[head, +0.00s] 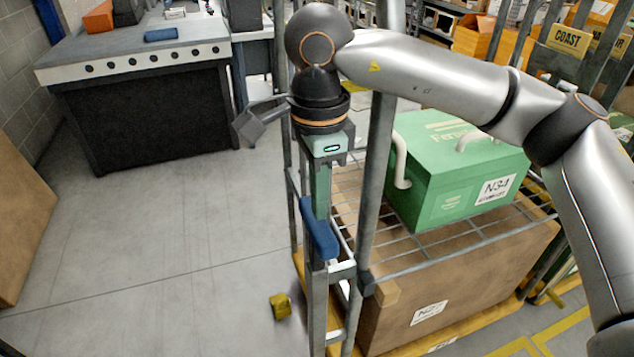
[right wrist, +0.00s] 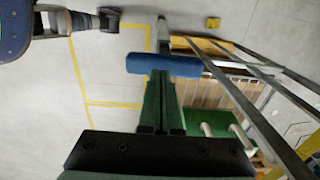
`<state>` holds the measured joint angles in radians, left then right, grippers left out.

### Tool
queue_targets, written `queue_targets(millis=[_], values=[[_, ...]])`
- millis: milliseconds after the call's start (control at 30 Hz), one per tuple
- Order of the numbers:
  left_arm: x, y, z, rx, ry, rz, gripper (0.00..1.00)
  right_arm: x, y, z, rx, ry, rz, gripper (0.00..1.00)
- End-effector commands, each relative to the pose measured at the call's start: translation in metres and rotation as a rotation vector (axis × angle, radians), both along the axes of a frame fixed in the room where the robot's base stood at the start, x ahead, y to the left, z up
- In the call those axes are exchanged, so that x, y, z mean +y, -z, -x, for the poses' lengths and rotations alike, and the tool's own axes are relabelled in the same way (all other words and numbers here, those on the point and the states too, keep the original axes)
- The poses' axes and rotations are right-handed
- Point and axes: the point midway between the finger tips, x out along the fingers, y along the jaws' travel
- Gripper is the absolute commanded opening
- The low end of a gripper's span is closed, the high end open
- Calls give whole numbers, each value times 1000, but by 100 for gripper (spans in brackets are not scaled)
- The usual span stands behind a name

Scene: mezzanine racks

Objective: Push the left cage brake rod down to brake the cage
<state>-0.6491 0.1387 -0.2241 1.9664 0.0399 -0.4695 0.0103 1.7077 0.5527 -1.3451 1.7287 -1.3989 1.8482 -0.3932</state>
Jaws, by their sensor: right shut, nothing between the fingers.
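The brake rod's blue handle (head: 320,229) is at the near left post of the cage (head: 375,130), tilted in the head view. It also shows as a blue bar (right wrist: 163,66) just beyond my fingertips in the right wrist view. My right gripper (head: 321,212) points down right above the handle. Its green fingers (right wrist: 161,78) are together with nothing between them. The tips overlap the handle's edge in the picture; I cannot tell whether they touch it. I do not see my left gripper clearly in either view.
A green box (head: 455,185) sits on wire mesh above a cardboard box (head: 460,285) inside the cage. A yellow block (head: 281,306) is near the floor beside the post. A grey workbench (head: 140,60) stands at the back left.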

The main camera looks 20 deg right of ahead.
Motion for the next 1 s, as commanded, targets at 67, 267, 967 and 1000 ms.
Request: queue_targets(millis=[67,267,967,1000], values=[[0,-10,0,1,-1,0,50,-1,-15,-2,-4,6,-3,0],[1,-24,1,1,-3,0,50,0,-36,-2,-6,5,-3,0],[1,-37,1,2,-3,0,50,0,-56,-1,-5,2,-2,0],[1,-37,1,2,-3,0,50,0,-56,-1,-5,2,-2,0]])
